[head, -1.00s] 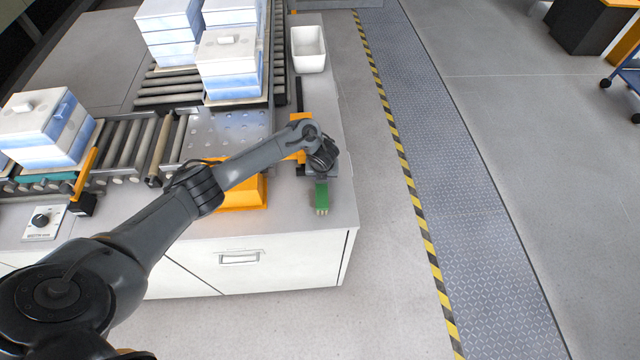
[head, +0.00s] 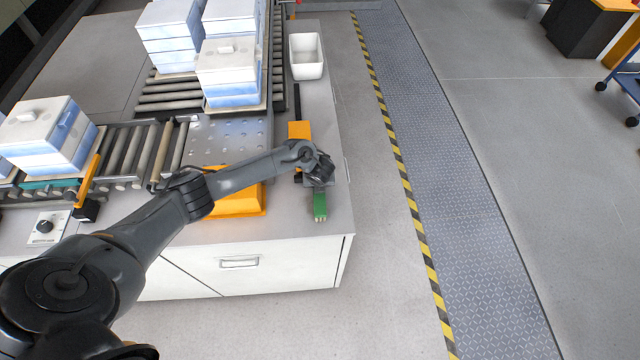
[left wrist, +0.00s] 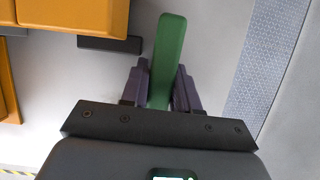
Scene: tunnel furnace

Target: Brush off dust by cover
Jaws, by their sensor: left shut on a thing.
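My left gripper (left wrist: 160,90) is shut on a green object (left wrist: 168,50), which looks like a brush handle. In the head view the green end (head: 320,204) shows below my left gripper (head: 319,184), over the right end of the counter, with pale tips at its lower end. I cannot tell whether it touches the counter. White-and-blue boxes with lids stand on the rollers: one at the left (head: 45,138), others at the back, the nearest of them (head: 229,72) at the end of the rear rollers. My right gripper is not in view.
An orange tray (head: 238,204) lies on the counter (head: 285,225), partly behind my left arm. An orange block (head: 299,131) and an empty white bin (head: 307,57) stand along the counter's right side. Roller conveyors (head: 135,148) run left. Open floor lies right of the counter.

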